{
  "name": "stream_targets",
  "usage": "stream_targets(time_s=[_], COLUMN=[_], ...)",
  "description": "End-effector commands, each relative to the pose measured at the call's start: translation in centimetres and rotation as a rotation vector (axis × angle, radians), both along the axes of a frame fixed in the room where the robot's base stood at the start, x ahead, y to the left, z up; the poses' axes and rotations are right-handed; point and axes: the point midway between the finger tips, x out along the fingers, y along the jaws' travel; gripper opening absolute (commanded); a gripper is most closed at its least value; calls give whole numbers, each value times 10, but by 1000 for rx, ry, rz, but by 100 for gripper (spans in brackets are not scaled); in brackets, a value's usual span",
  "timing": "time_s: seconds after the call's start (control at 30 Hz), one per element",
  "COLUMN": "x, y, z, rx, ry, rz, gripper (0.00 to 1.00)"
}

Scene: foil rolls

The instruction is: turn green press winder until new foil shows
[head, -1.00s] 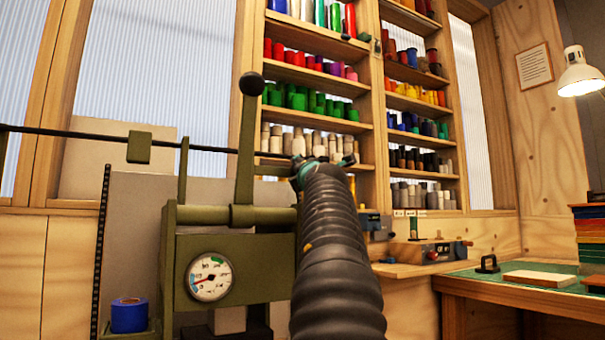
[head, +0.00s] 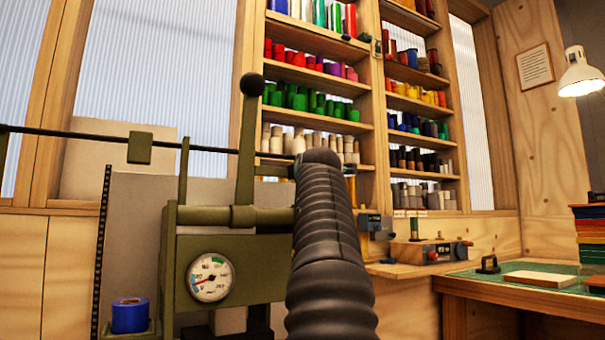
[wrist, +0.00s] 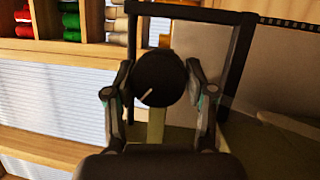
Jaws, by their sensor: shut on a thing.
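The olive-green press (head: 232,255) stands left of centre in the head view, with a tall lever ending in a black ball (head: 252,84) and a round white gauge (head: 211,277). In the wrist view my gripper (wrist: 158,70) has one finger on each side of a round black knob (wrist: 162,74) with a short white mark pointing to the lower left. It is shut on this knob, which I take to be the winder. A pale green post shows below the knob. In the head view my arm hides the gripper and the knob.
A blue roll (head: 129,315) sits on a small ledge at the press's left. Shelves of coloured foil rolls (head: 305,102) stand behind. A bench with a green mat (head: 455,272) is at the right. A dark frame (wrist: 240,50) stands close behind the knob.

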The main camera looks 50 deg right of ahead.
Motion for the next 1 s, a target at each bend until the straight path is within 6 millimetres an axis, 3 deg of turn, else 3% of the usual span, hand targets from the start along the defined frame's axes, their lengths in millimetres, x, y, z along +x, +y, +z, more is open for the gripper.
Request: stream_targets(time_s=[0.4, 0.43, 0.5, 0.53, 1.0], x=[0, 0, 0, 0, -6], y=[-1, 0, -1, -1, 5], z=[-1, -1, -1, -1, 0], rx=[6, 6, 6, 6, 6], ry=[0, 0, 0, 0, -1], rz=[0, 0, 0, 0, 0], gripper=[20, 60, 77, 80, 80])
